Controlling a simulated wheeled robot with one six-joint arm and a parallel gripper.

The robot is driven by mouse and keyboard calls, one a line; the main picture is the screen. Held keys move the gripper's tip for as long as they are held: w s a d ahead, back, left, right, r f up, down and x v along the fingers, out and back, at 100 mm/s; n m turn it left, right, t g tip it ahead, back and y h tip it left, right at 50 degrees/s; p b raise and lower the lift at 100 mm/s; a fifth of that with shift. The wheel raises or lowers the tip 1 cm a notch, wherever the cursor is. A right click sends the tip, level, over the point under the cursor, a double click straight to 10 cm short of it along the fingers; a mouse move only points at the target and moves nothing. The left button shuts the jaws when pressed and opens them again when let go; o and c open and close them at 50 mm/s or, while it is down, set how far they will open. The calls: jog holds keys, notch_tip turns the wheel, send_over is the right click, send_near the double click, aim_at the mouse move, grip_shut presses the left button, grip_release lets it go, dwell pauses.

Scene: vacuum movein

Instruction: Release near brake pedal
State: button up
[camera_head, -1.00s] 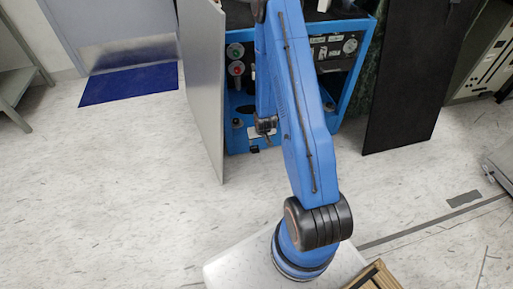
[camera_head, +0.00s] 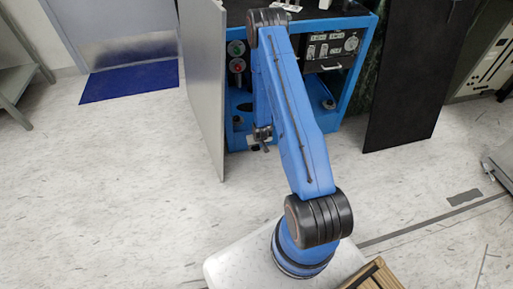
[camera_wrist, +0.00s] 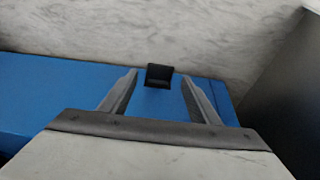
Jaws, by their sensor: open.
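A small black block, likely the brake pedal (camera_wrist: 159,75), sticks out from the edge of the blue base of the machine in the wrist view. My gripper (camera_wrist: 158,78) is open, with one finger on each side of the pedal in that view and a gap to it on both sides. Nothing is held between the fingers. In the head view, my gripper (camera_head: 263,138) is low in front of the blue machine (camera_head: 352,82), near its bottom front edge. The pedal is hard to make out there beside the gripper. I cannot tell whether the fingers are at the pedal's height.
A grey panel (camera_head: 205,85) stands just left of my gripper. A dark panel (camera_head: 408,90) stands right of the machine. Red and green knobs (camera_head: 237,65) are on the machine's front. A blue mat (camera_head: 130,83) lies at the left. The floor in front is clear.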

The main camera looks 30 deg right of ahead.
jog(key=shift+x, duration=1.25)
grip_shut()
jog(key=shift+w+d+r+g, duration=0.1)
jog(key=shift+w+r+g, duration=0.2)
jog(key=shift+r+g, duration=0.25)
jog(key=shift+f, duration=0.1)
grip_release()
jog(key=v, duration=1.7)
jog(key=shift+d+r, duration=0.2)
jog(key=shift+d, duration=0.05)
